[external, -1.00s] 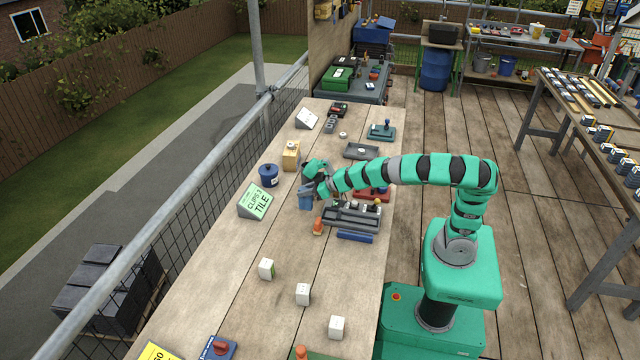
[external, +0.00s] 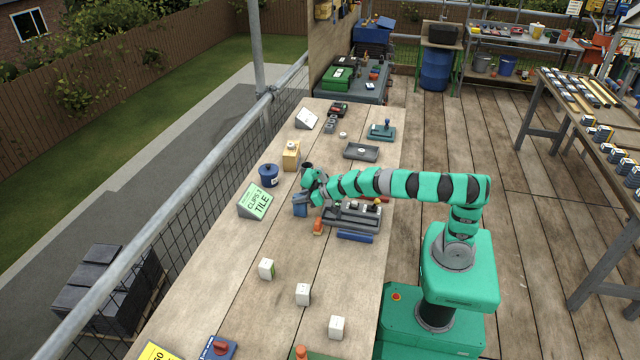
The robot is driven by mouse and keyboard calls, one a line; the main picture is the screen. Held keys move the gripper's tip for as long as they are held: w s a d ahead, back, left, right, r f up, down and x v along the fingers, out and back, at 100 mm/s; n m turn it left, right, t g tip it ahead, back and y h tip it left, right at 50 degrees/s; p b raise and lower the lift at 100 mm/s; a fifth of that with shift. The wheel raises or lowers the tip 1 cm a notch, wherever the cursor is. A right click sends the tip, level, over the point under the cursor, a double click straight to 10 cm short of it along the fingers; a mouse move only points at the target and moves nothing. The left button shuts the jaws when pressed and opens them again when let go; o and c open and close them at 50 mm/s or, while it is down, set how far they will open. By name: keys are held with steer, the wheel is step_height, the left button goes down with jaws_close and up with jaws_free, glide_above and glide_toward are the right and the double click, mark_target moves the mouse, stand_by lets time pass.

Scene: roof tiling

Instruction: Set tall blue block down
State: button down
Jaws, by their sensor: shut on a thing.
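The tall blue block (external: 300,204) is at the left end of my arm, over the wooden table (external: 225,292). My gripper (external: 306,193) is shut on the block from above, with the fingers partly hidden. The block looks upright and close to the table top. I cannot tell whether its underside touches the wood. It is left of the dark grey tray (external: 350,216) and right of the green clips sign (external: 256,202).
An orange-topped item (external: 318,227) stands just below the block. A blue pot (external: 269,175) and a wooden box (external: 291,157) are behind it to the left. Several white cubes, one at the left (external: 266,268), stand nearer the camera. Bare wood lies between them and the sign.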

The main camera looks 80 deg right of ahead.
steer(key=shift+f, duration=0.1)
steer(key=c, duration=1.2)
jaws_free()
steer(key=shift+c, duration=0.2)
steer(key=shift+r, duration=0.2)
steer(key=p+v, duration=0.3)
steer(key=v, duration=0.9)
steer(key=shift+f, duration=0.1)
